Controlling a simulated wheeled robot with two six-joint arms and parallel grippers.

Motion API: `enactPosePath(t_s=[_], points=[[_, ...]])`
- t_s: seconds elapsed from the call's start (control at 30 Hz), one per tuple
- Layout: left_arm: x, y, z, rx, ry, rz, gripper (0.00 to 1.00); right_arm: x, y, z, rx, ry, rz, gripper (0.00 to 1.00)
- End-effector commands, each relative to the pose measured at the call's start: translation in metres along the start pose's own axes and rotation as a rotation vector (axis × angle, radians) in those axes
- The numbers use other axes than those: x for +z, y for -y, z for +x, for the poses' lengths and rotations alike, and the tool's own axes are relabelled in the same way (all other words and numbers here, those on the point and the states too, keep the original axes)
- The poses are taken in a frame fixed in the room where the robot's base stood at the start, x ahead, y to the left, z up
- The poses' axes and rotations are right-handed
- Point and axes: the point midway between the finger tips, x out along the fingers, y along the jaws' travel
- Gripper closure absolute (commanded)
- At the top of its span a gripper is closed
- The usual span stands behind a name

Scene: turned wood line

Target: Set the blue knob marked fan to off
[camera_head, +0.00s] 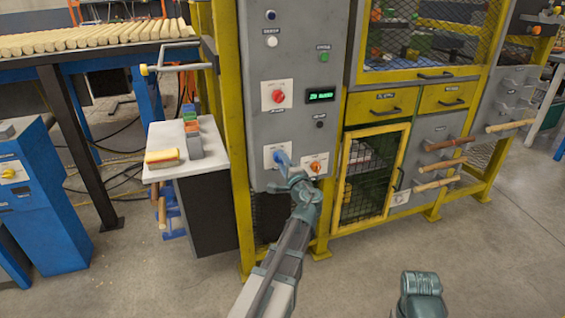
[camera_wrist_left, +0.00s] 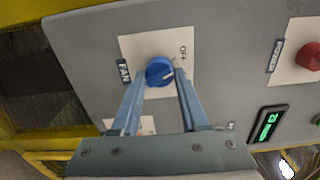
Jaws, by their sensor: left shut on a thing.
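The blue knob (camera_wrist_left: 160,71) sits on a white plate (camera_wrist_left: 128,52) on the grey panel, beside a dark label reading FAN (camera_wrist_left: 124,72). A pale pointer mark shows on the right side of the knob in the left wrist view. Small dial markings (camera_wrist_left: 184,52) are printed up and right of it, too small to read surely. My left gripper (camera_wrist_left: 161,80) is shut on the knob, with one finger on each side. In the head view, my left gripper (camera_head: 283,160) reaches the panel and partly covers the blue knob (camera_head: 277,154).
An orange knob (camera_head: 315,167) is close on the right of the blue one. A red knob (camera_head: 278,96) and a lit green display (camera_head: 320,95) are above. A mesh door (camera_head: 368,175) stands to the right, and a small table (camera_head: 205,160) to the left.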

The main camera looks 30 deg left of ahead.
Motion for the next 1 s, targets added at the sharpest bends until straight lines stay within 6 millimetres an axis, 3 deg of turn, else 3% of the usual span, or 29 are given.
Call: enactPosePath(t_s=[0.3,0.83,0.87,1.0], points=[[0.0007,-0.0003,-0.0009,0.001,0.001,-0.104,1.00,0.0000,0.0000,0.0000,0.000,0.000,0.000,0.50],[0.0008,-0.0005,-0.0010,0.002,0.001,-0.123,1.00,0.0000,0.0000,0.0000,0.000,0.000,0.000,0.50],[0.0008,-0.0005,-0.0010,0.002,0.001,-0.122,0.51,0.0000,0.0000,0.0000,0.000,0.000,0.000,0.50],[0.0006,-0.0003,-0.0008,0.001,0.001,-0.121,0.26,0.0000,0.0000,0.0000,0.000,0.000,0.000,0.50]])
